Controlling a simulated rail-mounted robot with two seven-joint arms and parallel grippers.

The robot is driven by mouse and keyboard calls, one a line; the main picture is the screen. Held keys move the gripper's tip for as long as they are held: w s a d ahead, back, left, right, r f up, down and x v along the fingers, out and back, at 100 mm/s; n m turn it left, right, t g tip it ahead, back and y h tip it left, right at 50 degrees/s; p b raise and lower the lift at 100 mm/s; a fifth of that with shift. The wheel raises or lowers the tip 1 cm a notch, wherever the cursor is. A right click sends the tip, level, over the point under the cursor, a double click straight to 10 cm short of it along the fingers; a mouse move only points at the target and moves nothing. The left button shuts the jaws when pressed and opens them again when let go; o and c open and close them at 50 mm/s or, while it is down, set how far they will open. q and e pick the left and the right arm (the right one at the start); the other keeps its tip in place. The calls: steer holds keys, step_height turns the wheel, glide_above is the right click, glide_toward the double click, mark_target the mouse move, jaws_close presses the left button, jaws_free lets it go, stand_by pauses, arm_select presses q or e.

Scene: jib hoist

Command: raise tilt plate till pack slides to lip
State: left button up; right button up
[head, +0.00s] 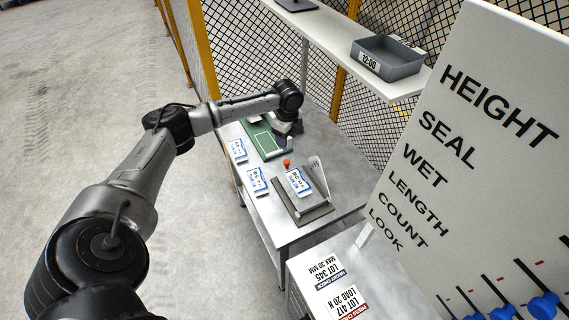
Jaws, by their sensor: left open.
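The tilt plate (313,201) is a grey plate on the table, with a small red knob (287,163) at its far side and an upright pale piece (319,170) at its right. A white and blue pack (297,182) lies on the plate's upper left part. Its exact distance from the lip is too small to tell. My left gripper (284,132) is open beyond the plate, over the right end of a green board, apart from the knob and pack. Its fingers are small and partly hidden by the wrist. My right gripper is out of view.
The green board (262,142) lies at the table's far left. Two white and blue cards or packs (257,181) lie along the left edge. A shelf holds a grey tray (387,58). A large white lettered panel (470,130) stands at right. The table's right side (340,160) is clear.

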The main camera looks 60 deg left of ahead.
mark_target(287, 161)
arm_select(q)
step_height(287, 161, down, 12)
steer(key=shift+r+m+b, duration=0.1)
steer(key=shift+m+b, duration=0.75)
steer(key=shift+m, duration=0.35)
steer(key=shift+f, duration=1)
steer(key=shift+c, duration=0.3)
jaws_close()
